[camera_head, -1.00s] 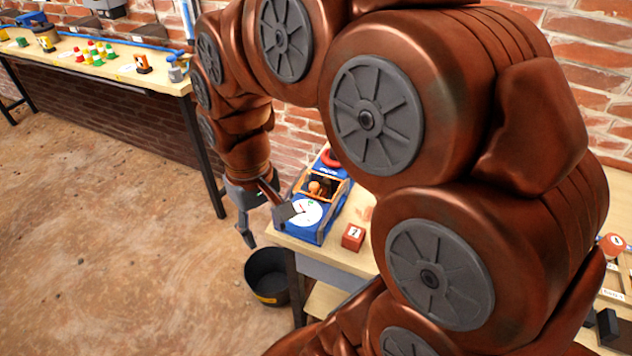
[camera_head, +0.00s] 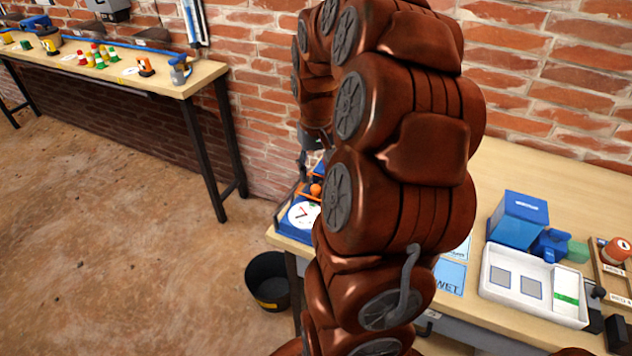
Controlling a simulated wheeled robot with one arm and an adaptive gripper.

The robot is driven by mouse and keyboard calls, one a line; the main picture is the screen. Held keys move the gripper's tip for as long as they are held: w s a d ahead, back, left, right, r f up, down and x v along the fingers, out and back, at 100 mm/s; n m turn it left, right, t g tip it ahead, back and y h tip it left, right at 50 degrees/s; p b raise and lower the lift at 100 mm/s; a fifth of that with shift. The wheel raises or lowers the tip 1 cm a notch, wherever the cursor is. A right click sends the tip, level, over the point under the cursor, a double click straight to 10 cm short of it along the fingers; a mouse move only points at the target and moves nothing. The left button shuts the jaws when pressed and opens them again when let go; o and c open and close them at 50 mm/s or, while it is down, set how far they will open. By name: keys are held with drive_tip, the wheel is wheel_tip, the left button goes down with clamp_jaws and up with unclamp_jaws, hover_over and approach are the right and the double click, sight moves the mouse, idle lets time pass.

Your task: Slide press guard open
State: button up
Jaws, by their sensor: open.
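The press is a blue unit (camera_head: 290,231) with a white round dial (camera_head: 304,215) on its front, at the left end of the near bench. Part of its orange guard frame (camera_head: 302,190) shows with an orange knob (camera_head: 316,189) behind it. My arm hides the right part of the press, so how far the guard is open cannot be told. My gripper (camera_head: 304,172) is open, pointing down at the back left of the press. Only part of it shows, and whether it touches the guard cannot be told.
A black bin (camera_head: 268,283) stands on the floor before the near bench (camera_head: 520,170). A blue box (camera_head: 517,219) and a white tray (camera_head: 531,287) stand on the bench's right. Another workbench (camera_head: 130,72) with small items runs along the brick wall at left. The floor between is clear.

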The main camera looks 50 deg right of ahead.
sight(316, 187)
drive_tip(key=shift+f+p, duration=0.35)
drive_tip(key=shift+f, duration=2)
drive_tip(key=shift+c, duration=0.3)
clamp_jaws()
